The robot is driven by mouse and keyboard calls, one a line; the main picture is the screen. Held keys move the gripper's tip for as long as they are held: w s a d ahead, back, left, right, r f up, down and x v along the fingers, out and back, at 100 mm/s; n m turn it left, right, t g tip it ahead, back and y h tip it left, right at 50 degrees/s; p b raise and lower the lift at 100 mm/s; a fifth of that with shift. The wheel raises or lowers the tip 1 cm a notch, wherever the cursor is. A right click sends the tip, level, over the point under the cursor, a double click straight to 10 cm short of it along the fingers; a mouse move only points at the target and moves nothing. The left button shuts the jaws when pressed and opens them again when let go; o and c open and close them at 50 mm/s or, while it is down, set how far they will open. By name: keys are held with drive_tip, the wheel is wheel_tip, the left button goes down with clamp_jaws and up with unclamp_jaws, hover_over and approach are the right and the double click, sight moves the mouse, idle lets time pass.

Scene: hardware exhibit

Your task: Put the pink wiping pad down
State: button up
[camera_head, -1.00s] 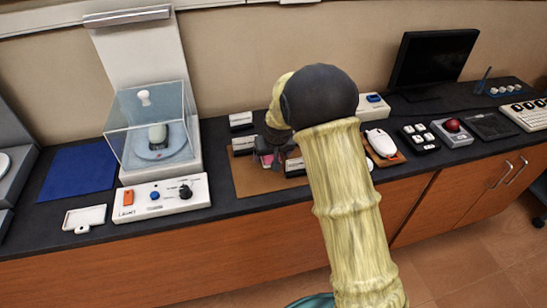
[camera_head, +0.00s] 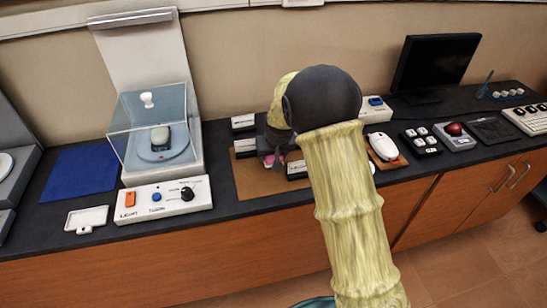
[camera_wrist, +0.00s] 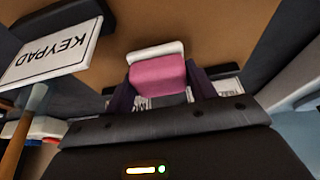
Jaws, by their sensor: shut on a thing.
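The pink wiping pad (camera_wrist: 158,75) shows in the wrist view between my gripper's two dark fingers, with a white strip along its far edge. My gripper (camera_wrist: 160,90) is shut on it. The brown mat (camera_wrist: 225,30) fills the view behind the pad. In the head view my gripper (camera_head: 273,157) is low over the brown mat (camera_head: 252,185), mostly hidden behind my arm. Only small bits of pink show there. I cannot tell whether the pad touches the mat.
A white keypad sign (camera_wrist: 52,52) stands close at the left in the wrist view. White label blocks (camera_head: 244,146) stand around the mat. A clear case (camera_head: 155,130) and a control box (camera_head: 163,199) are to the left, a white mouse (camera_head: 383,145) to the right.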

wheel_tip(320, 180, up, 9)
idle(0.3)
idle(0.7)
